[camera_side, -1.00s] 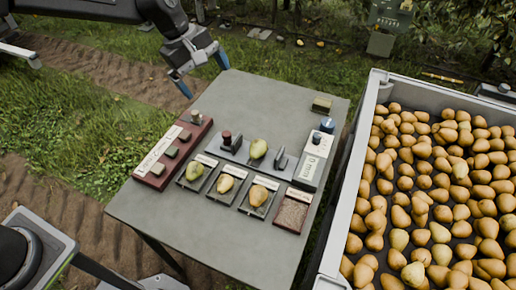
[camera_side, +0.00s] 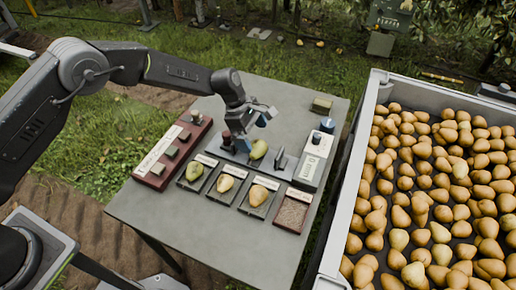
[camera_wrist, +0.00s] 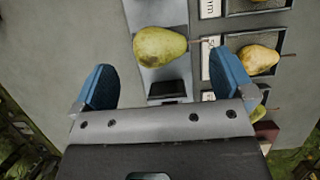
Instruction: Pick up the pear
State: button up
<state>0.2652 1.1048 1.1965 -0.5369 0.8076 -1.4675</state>
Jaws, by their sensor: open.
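A green-yellow pear (camera_side: 259,149) lies on a grey plate (camera_side: 229,154) between two small dark uprights, near the middle of the table. In the wrist view the same pear (camera_wrist: 160,46) lies on its side, with its stem to the right. My gripper (camera_side: 257,125) is above the table, just over and beside this pear. In the wrist view its blue fingers (camera_wrist: 165,88) are spread apart, with the pear ahead of the gap between them. The gripper is open and empty.
Three sample trays (camera_side: 227,183) in front hold a pear each, beside a brown textured tray (camera_side: 291,213). A red panel (camera_side: 172,152) stands left and a white device (camera_side: 313,160) right. A large bin (camera_side: 357,150) full of pears stands right of the table. The table front is clear.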

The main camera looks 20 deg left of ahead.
aim_at(258, 144)
jog(key=shift+a+x, duration=0.15)
jog(key=shift+x, duration=1.35)
jog(key=shift+a+x, duration=0.1)
jog(key=shift+x, duration=1.4)
jog(key=shift+w, duration=0.1)
jog(key=shift+c, duration=0.4)
jog(key=c, duration=0.9)
jog(key=shift+c, duration=0.2)
jog(key=shift+r, duration=0.1)
